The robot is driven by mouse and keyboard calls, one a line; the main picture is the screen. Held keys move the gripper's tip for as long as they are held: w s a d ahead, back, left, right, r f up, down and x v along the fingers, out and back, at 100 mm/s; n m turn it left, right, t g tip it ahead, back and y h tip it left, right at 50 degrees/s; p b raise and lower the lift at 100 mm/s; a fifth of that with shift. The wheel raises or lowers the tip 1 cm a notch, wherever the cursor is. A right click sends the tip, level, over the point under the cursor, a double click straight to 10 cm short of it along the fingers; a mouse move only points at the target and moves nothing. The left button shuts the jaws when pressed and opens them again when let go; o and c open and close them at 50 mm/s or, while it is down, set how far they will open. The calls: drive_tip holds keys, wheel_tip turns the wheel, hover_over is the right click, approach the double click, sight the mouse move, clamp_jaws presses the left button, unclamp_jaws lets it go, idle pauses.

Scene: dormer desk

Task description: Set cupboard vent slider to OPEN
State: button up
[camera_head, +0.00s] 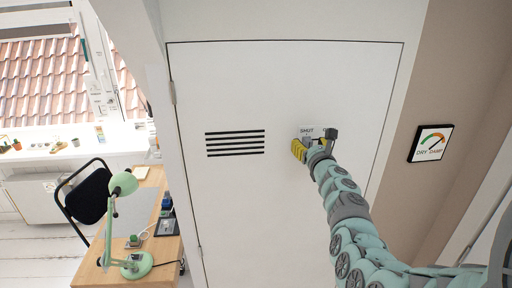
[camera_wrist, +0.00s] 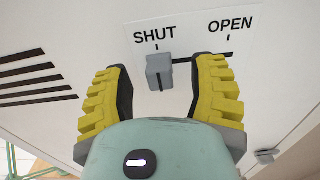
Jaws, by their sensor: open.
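The vent slider knob (camera_wrist: 160,72) is a small grey block on a dark slot in a white label plate (camera_wrist: 196,27). It sits below the word SHUT, at the left end of the slot; OPEN is printed at the right. My gripper (camera_wrist: 161,78) is open, its yellow-padded fingers on either side of the knob with visible gaps. In the head view my gripper (camera_head: 312,146) is at the white cupboard door (camera_head: 280,210) and hides most of the plate. Contact with the door cannot be told.
Black vent slots (camera_head: 235,143) lie left of the plate. A dark handle or latch (camera_wrist: 267,155) shows right of my gripper. A desk (camera_head: 165,255) with a green lamp (camera_head: 123,185) stands at left. A dry-damp dial (camera_head: 431,143) hangs on the right wall.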

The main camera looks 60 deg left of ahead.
drive_tip(key=shift+w+a+b, duration=0.15)
drive_tip(key=shift+a+b, duration=0.15)
drive_tip(key=shift+a, duration=0.35)
drive_tip(key=shift+o, duration=0.2)
drive_tip(key=shift+w+d, duration=0.1)
clamp_jaws()
